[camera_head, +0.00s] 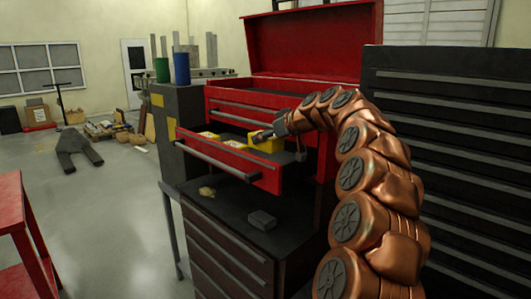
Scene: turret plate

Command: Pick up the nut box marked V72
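Yellow nut boxes with pale labels lie in the open drawer (229,158) of the red tool chest. One yellow box (267,145) is at the drawer's right, right by my gripper. Other yellow boxes (207,136) sit further left. The label markings are too small to read, so I cannot tell which is V72. My gripper (260,137) reaches in from the right over the drawer, at the right-hand yellow box. I cannot tell whether its fingers touch or hold that box.
The red chest (315,45) has its lid raised. A dark cabinet (460,150) stands close on the right. A small grey block (262,220) lies on the bench below the drawer. A red stand (20,230) is at left, with open floor beyond.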

